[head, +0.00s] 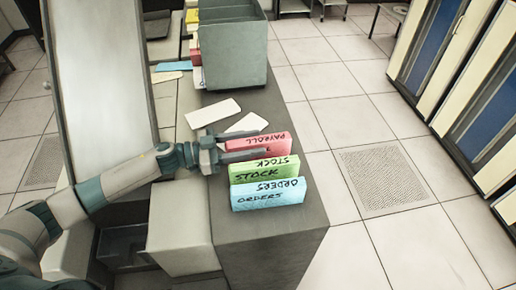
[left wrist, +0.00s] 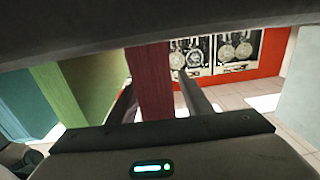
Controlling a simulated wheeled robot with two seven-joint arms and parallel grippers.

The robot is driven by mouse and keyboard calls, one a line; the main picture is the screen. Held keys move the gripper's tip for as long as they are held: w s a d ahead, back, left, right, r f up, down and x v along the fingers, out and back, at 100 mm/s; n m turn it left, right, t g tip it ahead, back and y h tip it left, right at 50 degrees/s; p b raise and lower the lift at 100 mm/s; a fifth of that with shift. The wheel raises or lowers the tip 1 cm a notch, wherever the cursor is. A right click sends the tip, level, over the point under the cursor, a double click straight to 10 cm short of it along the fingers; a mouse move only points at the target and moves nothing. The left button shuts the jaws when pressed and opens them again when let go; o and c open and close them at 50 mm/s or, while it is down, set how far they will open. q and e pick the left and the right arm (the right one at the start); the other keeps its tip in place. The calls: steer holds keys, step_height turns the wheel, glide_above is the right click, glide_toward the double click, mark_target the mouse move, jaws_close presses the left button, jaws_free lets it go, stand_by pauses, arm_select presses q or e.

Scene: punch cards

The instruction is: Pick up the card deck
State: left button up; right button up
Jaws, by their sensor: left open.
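Three card decks stand on edge in a row at the near end of the dark grey counter (head: 268,251). They are the red PAYROLL deck (head: 274,141), the green STOCK deck (head: 264,173) and the blue ORDERS deck (head: 268,197). My left gripper (head: 262,143) reaches in from the left at the red deck and is open. In the left wrist view, the red deck (left wrist: 153,80) stands between the two fingers, with the green deck (left wrist: 85,80) and blue deck (left wrist: 22,105) to its left. Contact cannot be told. My right gripper is not in view.
White cards (head: 213,112) lie on the counter behind the decks. A grey-green bin (head: 234,55) stands at the far end. A tall pale panel (head: 103,70) rises at left. Open tiled floor (head: 345,130) lies to the right, before the cabinets (head: 480,95).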

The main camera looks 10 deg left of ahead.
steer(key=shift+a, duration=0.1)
arm_select(q)
jaws_close()
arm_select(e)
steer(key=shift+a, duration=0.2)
arm_select(q)
steer(key=shift+r, duration=0.2)
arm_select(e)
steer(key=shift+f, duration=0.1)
